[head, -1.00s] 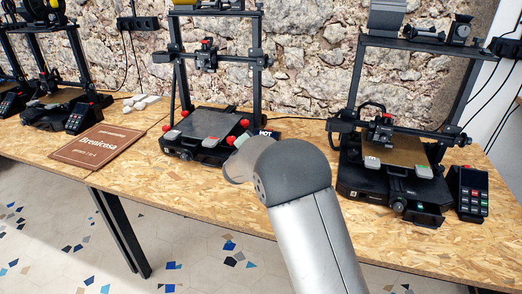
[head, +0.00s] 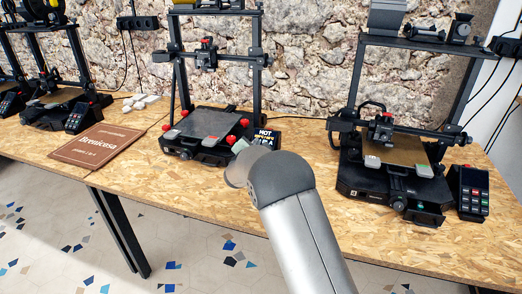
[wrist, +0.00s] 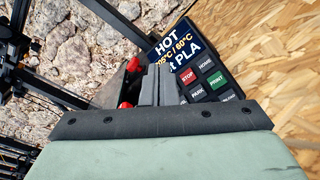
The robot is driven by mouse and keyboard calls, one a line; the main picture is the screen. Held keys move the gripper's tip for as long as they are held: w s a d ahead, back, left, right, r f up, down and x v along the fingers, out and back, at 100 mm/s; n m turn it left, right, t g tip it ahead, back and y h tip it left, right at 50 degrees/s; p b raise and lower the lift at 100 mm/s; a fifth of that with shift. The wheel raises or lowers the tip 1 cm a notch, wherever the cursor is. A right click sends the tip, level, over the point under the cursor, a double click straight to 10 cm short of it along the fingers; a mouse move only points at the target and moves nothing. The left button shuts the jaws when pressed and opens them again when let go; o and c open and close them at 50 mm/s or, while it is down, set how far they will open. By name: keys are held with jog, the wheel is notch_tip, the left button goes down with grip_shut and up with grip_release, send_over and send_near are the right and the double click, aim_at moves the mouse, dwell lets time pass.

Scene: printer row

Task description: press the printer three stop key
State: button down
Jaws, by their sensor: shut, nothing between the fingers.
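The control panel (wrist: 195,42) of the middle printer is close in the wrist view. Its dark screen reads HOT and PLA, with a keypad below. The red STOP key (wrist: 187,77) is beside the green PRINT key (wrist: 217,80). My gripper (wrist: 158,70) is shut and empty, its fingertips just left of the STOP key in the picture. I cannot tell whether they touch the panel. In the head view the middle printer (head: 205,125) stands on the bench with its panel screen (head: 266,136) showing at its right.
Red knobs (wrist: 133,64) of the printer bed are close to my fingers. A printer marked 4 (head: 395,185) with its own keypad (head: 472,190) stands at the right. A brown sign (head: 97,147) lies on the bench (head: 300,150) at the left.

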jog(key=shift+w+d+f+b, duration=0.1)
jog(key=shift+w+f+b, duration=0.25)
jog(key=shift+f, duration=0.25)
jog(key=shift+w+d+f+b, duration=0.1)
jog(key=shift+w+f+b, duration=0.25)
jog(key=shift+f, duration=0.25)
jog(key=shift+w+d+f+b, duration=0.1)
jog(key=shift+w+f+b, duration=0.35)
jog(key=shift+w+b, duration=0.1)
jog(key=shift+f, duration=0.1)
dwell(0.7)
jog(key=shift+w+f+b, duration=0.25)
jog(key=shift+b, duration=0.55)
jog(key=shift+w+d+f+b, duration=0.1)
jog(key=shift+w+f+b, duration=0.15)
jog(key=shift+b, duration=0.2)
dwell(0.4)
jog(key=shift+s, duration=0.1)
jog(key=shift+s+r, duration=0.4)
jog(key=shift+r, duration=0.2)
jog(key=shift+r, duration=0.15)
